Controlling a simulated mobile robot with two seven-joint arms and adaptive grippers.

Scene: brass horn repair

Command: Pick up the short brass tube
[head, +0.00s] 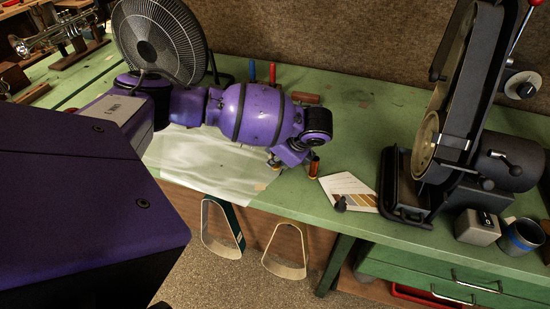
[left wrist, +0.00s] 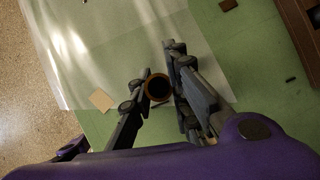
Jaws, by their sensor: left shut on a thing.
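The short brass tube (left wrist: 158,88) shows end-on in the left wrist view as a brownish ring with a dark hollow. It stands between the two dark fingers of my left gripper (left wrist: 160,86), which is shut on it, with a finger on each side. In the head view my left gripper (head: 277,166) is low over the bench near its front edge, beside the translucent sheet. The purple wrist hides much of the fingers and tube there. My right gripper is in neither view.
A card (head: 350,188) and a black belt machine (head: 420,190) are farther right. A fan (head: 160,40) stands behind my left arm. The green bench (head: 365,115) is mostly clear behind the card.

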